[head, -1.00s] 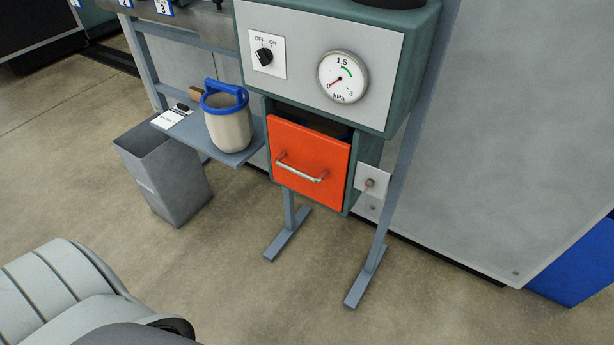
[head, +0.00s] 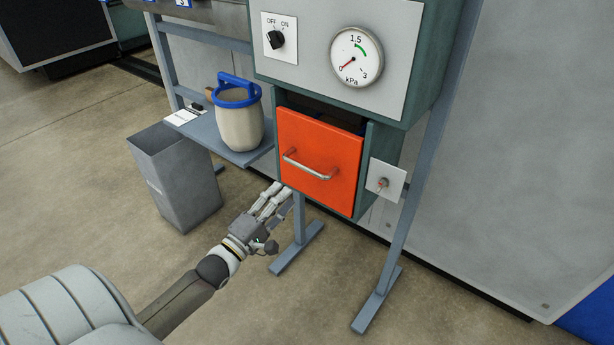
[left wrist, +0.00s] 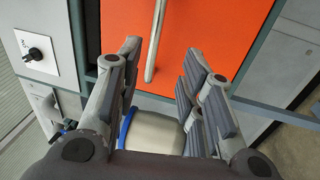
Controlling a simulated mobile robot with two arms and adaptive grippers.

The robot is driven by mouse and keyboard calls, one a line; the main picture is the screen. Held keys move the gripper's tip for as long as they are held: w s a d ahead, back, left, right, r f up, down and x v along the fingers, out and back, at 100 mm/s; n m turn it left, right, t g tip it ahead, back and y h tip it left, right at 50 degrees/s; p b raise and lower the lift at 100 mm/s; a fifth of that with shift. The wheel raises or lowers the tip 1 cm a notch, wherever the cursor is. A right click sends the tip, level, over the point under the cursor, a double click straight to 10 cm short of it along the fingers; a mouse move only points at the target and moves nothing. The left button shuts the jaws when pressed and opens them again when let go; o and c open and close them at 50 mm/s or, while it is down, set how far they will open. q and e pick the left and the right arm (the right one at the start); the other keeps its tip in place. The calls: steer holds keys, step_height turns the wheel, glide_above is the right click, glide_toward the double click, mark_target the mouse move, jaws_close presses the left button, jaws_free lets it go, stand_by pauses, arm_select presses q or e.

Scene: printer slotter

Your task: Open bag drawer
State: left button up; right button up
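The bag drawer has an orange front (head: 335,160) with a pale metal bar handle (head: 308,165), set in a green housing below the gauge panel. A dark gap shows above the front. My left gripper (head: 280,194) is below and in front of the drawer's lower left corner, apart from the handle. In the left wrist view my left gripper (left wrist: 162,58) has its fingers spread and empty. There the handle (left wrist: 154,42) lies ahead, lined up between the fingers, before the orange front (left wrist: 195,32). My right gripper is not in view.
A beige container with a blue rim and handle (head: 240,123) stands on a shelf (head: 250,157) left of the drawer. A grey bin (head: 178,180) is on the floor. Stand legs (head: 379,290) are below. A knob (head: 277,39) and gauge (head: 356,56) are above.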

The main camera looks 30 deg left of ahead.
mark_target(306, 167)
arm_select(q)
steer(key=w+r, duration=0.1)
steer(key=w, duration=0.6)
steer(key=w+d+r, duration=0.1)
steer(key=w, duration=0.2)
steer(key=shift+w+r, duration=0.3)
steer(key=shift+c, duration=0.3)
jaws_close()
